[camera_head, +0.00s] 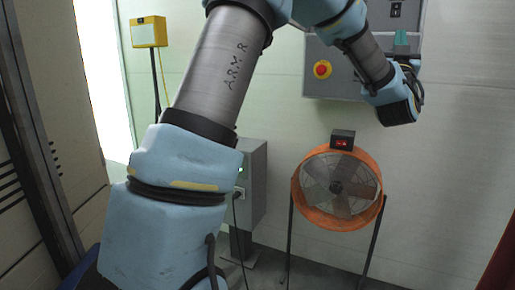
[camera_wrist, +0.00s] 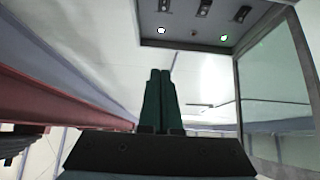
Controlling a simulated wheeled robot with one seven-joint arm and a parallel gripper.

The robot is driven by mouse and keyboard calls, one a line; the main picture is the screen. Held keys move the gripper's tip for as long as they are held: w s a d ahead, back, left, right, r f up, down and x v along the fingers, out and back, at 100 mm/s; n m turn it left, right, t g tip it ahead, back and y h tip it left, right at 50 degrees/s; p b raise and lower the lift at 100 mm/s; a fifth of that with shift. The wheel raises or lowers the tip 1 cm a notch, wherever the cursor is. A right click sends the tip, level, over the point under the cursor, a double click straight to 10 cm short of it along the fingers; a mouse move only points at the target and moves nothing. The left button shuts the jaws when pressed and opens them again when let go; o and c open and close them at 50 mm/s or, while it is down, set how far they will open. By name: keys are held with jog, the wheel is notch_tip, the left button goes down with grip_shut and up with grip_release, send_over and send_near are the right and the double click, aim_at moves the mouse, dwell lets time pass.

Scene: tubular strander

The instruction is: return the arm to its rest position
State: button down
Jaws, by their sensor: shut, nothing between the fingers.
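My gripper (camera_wrist: 160,76) shows in the wrist view with its two dark green fingers side by side and touching, nothing between them. In the head view my blue and grey arm rises from the lower left, leaves the top edge and comes back down at the right. A small teal piece above the wrist may be the fingers; I cannot tell for sure.
A grey control box (camera_head: 316,70) with a red and yellow stop button (camera_head: 322,70) hangs behind my arm. Below stands an orange fan (camera_head: 337,222) on thin legs. A yellow box (camera_head: 149,32) is at left. The wrist view shows a panel (camera_wrist: 195,40) with lit lamps.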

jog(key=w+a+f+m+g+y, duration=0.1)
jog(key=w+a+f+g, duration=0.3)
jog(key=f, duration=0.4)
jog(key=w+a+f+m+g+y, duration=0.1)
jog(key=w+a+f+m+g, duration=0.15)
jog(key=a+f+g, duration=0.5)
jog(key=s+a+f+n+g+y, duration=0.25)
jog(key=a+f+y, duration=0.25)
jog(key=a+f, duration=0.7)
jog(key=s+a+f+n+g+y, duration=0.2)
jog(key=s+a+f+n+g, duration=0.15)
jog(key=s+a+f, duration=0.45)
jog(key=s+a+f+n+g+y, duration=0.25)
jog(key=s+a+g, duration=0.25)
jog(key=s+a, duration=0.65)
notch_tip(320, 180, up, 11)
jog(key=d+p, duration=0.1)
jog(key=p, duration=1.1)
jog(key=shift+d+r+m+t, duration=0.15)
jog(key=shift+r+m+t, duration=0.05)
jog(key=shift+m+t, duration=0.2)
